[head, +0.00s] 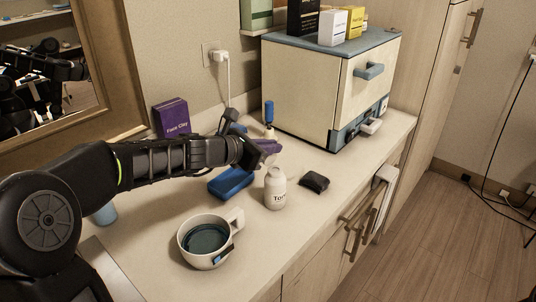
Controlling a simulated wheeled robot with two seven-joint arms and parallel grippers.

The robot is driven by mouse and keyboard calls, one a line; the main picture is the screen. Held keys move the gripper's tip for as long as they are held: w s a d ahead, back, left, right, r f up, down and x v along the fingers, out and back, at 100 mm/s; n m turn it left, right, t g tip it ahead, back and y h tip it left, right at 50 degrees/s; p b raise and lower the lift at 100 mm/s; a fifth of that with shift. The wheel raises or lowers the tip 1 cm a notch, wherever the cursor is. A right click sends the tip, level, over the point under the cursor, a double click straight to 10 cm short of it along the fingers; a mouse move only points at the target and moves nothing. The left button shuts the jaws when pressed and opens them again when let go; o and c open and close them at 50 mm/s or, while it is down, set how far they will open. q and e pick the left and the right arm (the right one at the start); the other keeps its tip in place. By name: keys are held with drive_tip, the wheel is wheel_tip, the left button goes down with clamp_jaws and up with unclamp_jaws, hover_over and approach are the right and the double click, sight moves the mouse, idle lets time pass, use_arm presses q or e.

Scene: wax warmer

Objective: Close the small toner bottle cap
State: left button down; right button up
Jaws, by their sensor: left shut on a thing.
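The small white toner bottle (275,190) stands upright on the counter, its label partly readable as "Ton". Its top looks pale, and I cannot tell whether a cap sits on it. My left gripper (262,152) is just behind and above the bottle. It appears shut on a small purple thing (268,145), whose shape is partly hidden by the gripper. I cannot tell whether the gripper touches the bottle. My right gripper is not in view.
A cup (227,218) with dark teal contents stands in front. A blue block (231,183) and a black item (314,182) flank the bottle. Behind are a blue-topped dropper bottle (269,112), a purple Face Clay box (172,118) and a cream cabinet (310,93). The front right counter is clear.

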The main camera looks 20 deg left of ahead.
use_arm(q)
drive_tip(key=shift+d, duration=0.15)
idle(0.3)
drive_tip(key=c, duration=1.5)
unclamp_jaws()
drive_tip(key=shift+s, duration=0.1)
drive_tip(key=shift+p+v, duration=0.3)
drive_tip(key=shift+v, duration=3.55)
